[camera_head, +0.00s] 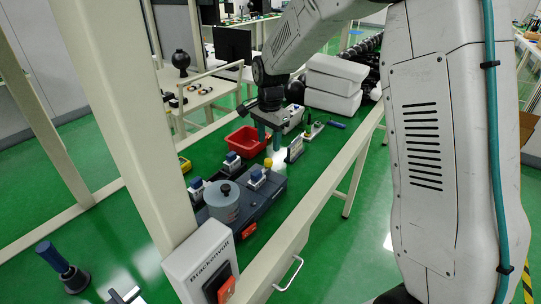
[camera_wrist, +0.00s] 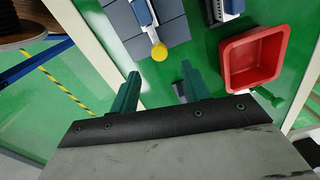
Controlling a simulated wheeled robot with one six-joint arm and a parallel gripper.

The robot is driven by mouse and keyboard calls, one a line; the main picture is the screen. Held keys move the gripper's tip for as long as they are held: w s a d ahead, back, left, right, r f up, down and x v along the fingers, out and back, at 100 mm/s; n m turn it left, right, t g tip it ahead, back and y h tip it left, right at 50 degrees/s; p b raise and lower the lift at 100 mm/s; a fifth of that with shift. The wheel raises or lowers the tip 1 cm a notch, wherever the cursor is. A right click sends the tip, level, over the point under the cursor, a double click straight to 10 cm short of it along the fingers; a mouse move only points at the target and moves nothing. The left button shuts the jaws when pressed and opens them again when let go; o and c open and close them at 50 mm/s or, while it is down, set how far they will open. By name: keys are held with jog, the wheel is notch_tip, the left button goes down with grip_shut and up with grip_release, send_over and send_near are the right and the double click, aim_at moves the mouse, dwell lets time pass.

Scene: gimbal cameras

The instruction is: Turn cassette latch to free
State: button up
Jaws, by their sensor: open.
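A dark grey cassette-like block (camera_head: 275,190) lies on the green bench top, with blue-and-white parts on it. A blue lever part (camera_wrist: 142,12) with a round yellow knob (camera_wrist: 159,52) sits at its near end in the wrist view. The yellow knob (camera_head: 268,162) also shows in the head view, by the block's far end. I cannot tell for certain which part is the latch. My gripper (camera_wrist: 158,90) is open and empty, its green fingers apart, with the knob beyond them. In the head view my gripper (camera_head: 267,132) hangs above the bench, beyond the knob.
A red bin (camera_head: 245,142) stands close to the left of my gripper and shows in the wrist view (camera_wrist: 228,70). A grey cylinder (camera_head: 222,203) stands at the block's near end. White cases (camera_head: 333,85) are stacked farther back. A frame post (camera_head: 125,120) rises at the left.

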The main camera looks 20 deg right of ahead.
aim_at(269, 160)
notch_tip(269, 160, down, 7)
jog(key=shift+w+a+f, duration=0.1)
dwell(0.3)
jog(key=c, duration=1)
jog(key=shift+d, duration=0.25)
jog(key=shift+a, duration=0.15)
